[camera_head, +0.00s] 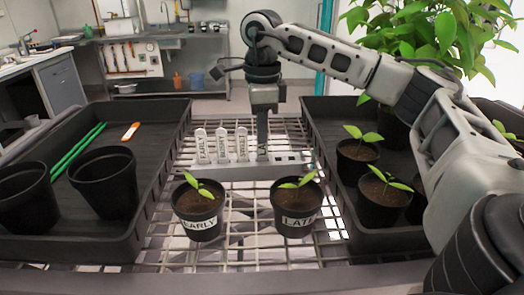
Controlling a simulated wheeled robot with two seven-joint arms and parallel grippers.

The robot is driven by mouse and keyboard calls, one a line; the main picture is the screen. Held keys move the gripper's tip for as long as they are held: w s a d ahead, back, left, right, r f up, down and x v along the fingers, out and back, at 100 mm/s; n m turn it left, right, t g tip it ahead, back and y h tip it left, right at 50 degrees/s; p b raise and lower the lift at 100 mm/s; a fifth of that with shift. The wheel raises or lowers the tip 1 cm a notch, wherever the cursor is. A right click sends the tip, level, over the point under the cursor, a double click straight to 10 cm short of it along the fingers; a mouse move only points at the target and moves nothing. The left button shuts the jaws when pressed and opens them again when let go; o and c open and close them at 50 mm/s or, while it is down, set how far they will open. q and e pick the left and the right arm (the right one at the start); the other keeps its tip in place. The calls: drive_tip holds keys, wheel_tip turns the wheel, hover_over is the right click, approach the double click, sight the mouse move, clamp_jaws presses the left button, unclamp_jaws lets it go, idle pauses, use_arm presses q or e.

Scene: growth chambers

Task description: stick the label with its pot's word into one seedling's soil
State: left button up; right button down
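Two black pots with seedlings stand side by side on the wire rack. The left pot (200,224) reads "EARLY" and the right pot (297,222) reads "LATE", partly cut by its curve. Behind them a grey label holder (235,171) carries upright white labels: a left one (202,146), a middle one (222,145) and a right one (242,143). Their print is too small to read surely. My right gripper (262,148) points down at the holder's right part, beside the right label. Its fingers look close together; whether they grip anything is hidden. My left gripper is out of view.
A black tray on the left (150,190) holds empty pots (106,182), green sticks (78,150) and an orange-and-white tag (131,131). A black tray on the right (325,125) holds more seedling pots (356,160). My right arm passes over it. Bare wire rack lies around the pots.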

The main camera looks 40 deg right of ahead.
drive_tip(key=shift+r+p, duration=2.45)
drive_tip(key=shift+r, duration=0.55)
